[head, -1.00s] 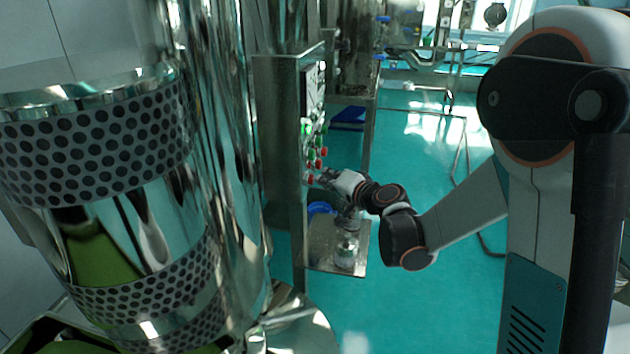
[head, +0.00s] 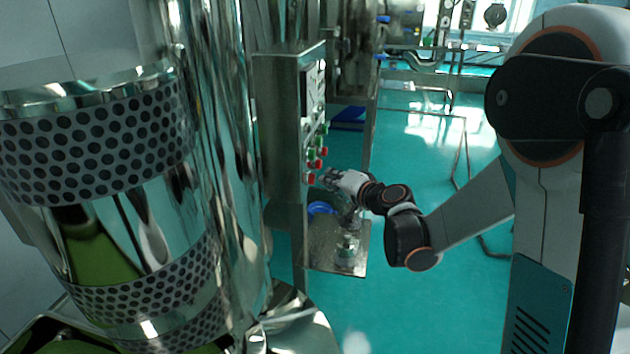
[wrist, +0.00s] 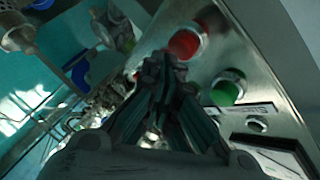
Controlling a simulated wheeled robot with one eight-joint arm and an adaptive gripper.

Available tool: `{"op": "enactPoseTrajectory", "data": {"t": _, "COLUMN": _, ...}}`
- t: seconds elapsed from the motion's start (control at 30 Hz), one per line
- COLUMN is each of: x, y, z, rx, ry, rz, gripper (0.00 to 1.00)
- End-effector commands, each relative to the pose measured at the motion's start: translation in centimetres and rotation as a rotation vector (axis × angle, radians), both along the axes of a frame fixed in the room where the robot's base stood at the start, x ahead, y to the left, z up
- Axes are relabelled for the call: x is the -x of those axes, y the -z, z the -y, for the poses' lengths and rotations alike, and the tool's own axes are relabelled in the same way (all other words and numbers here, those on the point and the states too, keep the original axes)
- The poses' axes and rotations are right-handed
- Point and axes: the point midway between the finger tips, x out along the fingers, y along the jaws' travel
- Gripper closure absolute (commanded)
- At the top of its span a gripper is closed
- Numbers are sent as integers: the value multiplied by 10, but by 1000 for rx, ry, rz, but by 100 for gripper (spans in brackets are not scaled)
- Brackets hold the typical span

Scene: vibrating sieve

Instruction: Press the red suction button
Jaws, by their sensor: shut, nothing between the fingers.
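The control panel (head: 283,120) stands left of my arm in the head view, with several red and green buttons on its face. A low red button (head: 310,178) is just left of my gripper (head: 327,176), with a small gap showing between them. My gripper is shut and empty, pointing at the panel. In the wrist view, the fingertips (wrist: 160,62) are beside a large red button (wrist: 187,43), and a green button (wrist: 227,90) is to their right. The fingers hide part of the panel. I cannot read which red button is the suction one.
A steel shelf (head: 325,259) below the panel holds a blue item (head: 320,208) and a glass jar (head: 347,248). A large shiny steel machine (head: 220,150) stands at the left.

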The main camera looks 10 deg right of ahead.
Motion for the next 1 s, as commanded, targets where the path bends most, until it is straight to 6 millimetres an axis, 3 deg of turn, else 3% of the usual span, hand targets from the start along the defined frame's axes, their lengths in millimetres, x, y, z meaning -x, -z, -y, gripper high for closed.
{"op": "enactPoseTrajectory", "data": {"t": 0.47, "x": 3, "y": 0, "z": 7, "rx": 0, "ry": 2, "rz": 0, "gripper": 100}}
{"op": "enactPoseTrajectory", "data": {"t": 1.0, "x": 20, "y": 0, "z": 48, "rx": 1, "ry": 1, "rz": 0, "gripper": 100}}
